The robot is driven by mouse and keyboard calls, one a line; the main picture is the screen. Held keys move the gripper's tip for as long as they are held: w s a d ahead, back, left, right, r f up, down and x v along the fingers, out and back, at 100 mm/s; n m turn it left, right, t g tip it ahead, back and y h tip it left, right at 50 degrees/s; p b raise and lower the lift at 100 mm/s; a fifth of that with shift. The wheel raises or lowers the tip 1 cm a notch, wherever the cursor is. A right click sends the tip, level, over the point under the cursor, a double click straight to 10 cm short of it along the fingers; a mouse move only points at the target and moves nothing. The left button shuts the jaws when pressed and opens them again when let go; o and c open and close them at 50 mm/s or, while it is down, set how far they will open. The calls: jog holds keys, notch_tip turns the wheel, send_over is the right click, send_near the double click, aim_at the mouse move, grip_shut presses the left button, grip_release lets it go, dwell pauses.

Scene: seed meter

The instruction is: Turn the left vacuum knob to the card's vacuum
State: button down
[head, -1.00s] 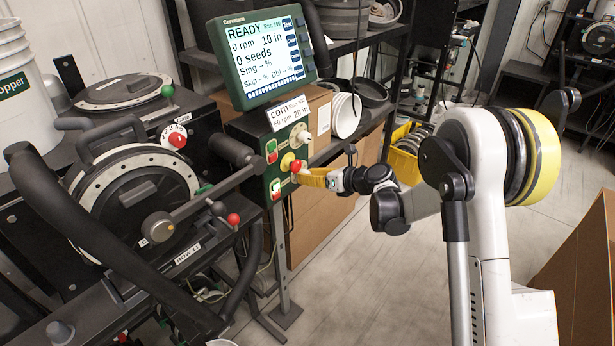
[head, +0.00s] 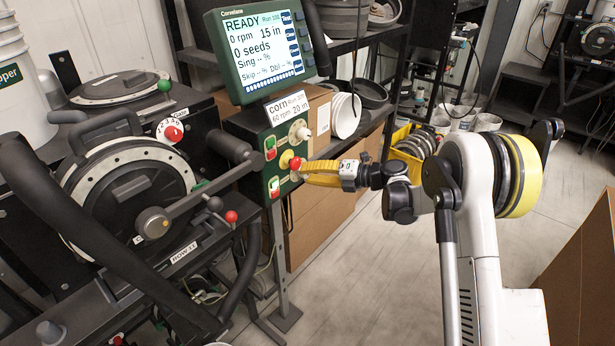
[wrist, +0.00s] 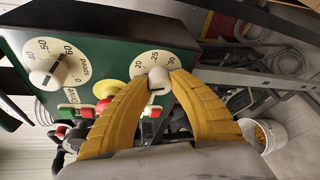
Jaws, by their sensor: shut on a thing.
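The vacuum knob (wrist: 158,79) is white and sits on a round cream dial with numbers around 20 to 30, on a green panel. My gripper (wrist: 160,86) has its yellow fingers closed on this knob from both sides; the head view shows my gripper (head: 306,173) at the panel's lower dial, hiding most of it. The card (head: 288,109) under the screen reads corn, 60 rpm, 20 in. The green-framed screen (head: 260,48) reads READY, 0 rpm, 15 in, 0 seeds.
A second dial with a speed knob (wrist: 48,72) is beside the held one. A red mushroom button (head: 295,163) on yellow is close to my fingers. Green and red switches (head: 271,148) line the panel's left side. A long dark lever (head: 200,200) reaches towards the panel.

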jog(key=m, duration=0.1)
jog(key=m+y+b, duration=0.1)
jog(key=m, duration=0.1)
jog(key=shift+f+m+y, duration=0.2)
jog(key=shift+m+y, duration=0.1)
jog(key=shift+r+m+y+b, duration=0.1)
jog(key=shift+m+y+b, duration=0.45)
jog(key=shift+m, duration=0.85)
jog(key=c, duration=1.1)
grip_release()
jog(key=shift+a, duration=0.15)
jog(key=v, duration=1.2)
